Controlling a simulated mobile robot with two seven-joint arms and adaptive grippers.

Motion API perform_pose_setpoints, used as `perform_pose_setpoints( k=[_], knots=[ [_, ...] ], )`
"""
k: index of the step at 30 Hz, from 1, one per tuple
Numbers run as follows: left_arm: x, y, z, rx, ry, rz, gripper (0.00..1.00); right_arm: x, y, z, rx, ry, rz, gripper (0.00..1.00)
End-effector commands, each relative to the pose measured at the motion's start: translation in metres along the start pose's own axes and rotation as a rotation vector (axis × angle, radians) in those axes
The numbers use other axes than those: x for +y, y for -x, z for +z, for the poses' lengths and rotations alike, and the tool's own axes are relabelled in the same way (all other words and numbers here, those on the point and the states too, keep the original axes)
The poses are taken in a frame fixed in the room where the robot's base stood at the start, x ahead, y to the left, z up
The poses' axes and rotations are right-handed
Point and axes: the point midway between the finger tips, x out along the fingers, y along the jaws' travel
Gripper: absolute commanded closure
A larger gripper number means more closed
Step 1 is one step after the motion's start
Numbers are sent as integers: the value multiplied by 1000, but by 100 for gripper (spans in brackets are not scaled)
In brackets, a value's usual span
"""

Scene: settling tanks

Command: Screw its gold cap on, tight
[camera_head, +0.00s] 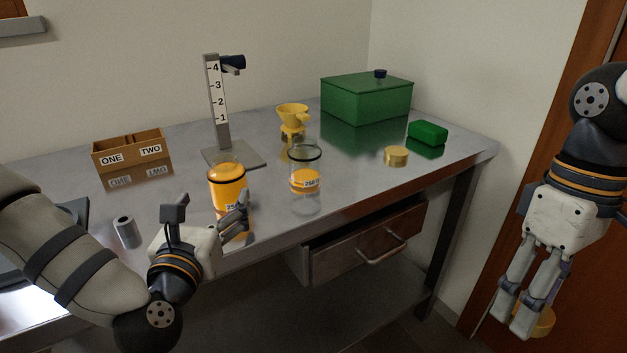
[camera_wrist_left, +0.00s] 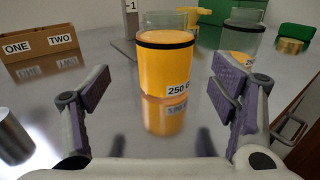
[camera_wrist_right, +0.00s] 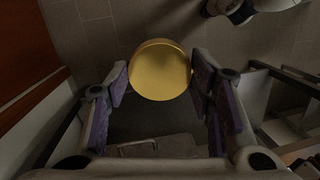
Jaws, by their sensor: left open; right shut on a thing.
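A jar of orange contents (camera_head: 227,190) with a dark band and a 250 label stands upright near the bench's front edge. It also shows in the left wrist view (camera_wrist_left: 165,70), its top without a cap. My left gripper (camera_head: 233,220) is open in front of it, its fingers apart on either side in the picture. A second, clear jar with less orange (camera_head: 305,180) stands to its right. My right gripper (camera_head: 516,318) is shut on a gold cap (camera_wrist_right: 160,70), held off the bench at the right. Another gold cap (camera_head: 396,156) lies on the bench.
Behind are a stand with a number scale (camera_head: 217,105), a yellow funnel (camera_head: 293,115), a green box (camera_head: 367,100) and a smaller green block (camera_head: 428,132). A ONE/TWO box (camera_head: 130,153) and a grey cylinder (camera_head: 125,231) stand left. A drawer (camera_head: 365,247) hangs below.

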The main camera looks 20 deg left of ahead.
Motion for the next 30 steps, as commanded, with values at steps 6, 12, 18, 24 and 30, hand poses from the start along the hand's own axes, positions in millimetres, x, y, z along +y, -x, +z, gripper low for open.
perform_pose_setpoints(
  k=[6,12,18,24,30],
  knots=[
    [-1,-22,9,-12,4,-2,21,-1,10,1,13,0,11,63],
    [-1,-23,8,-10,4,-1,21,-1,10,1,12,0,10,63],
    [-4,-37,9,-15,2,-2,21,-2,12,2,14,0,13,63],
    [-6,-68,8,-12,2,-1,21,-2,12,2,15,0,13,63],
    [-6,-75,8,-11,4,-2,21,-2,12,2,15,0,13,63]
  ],
)
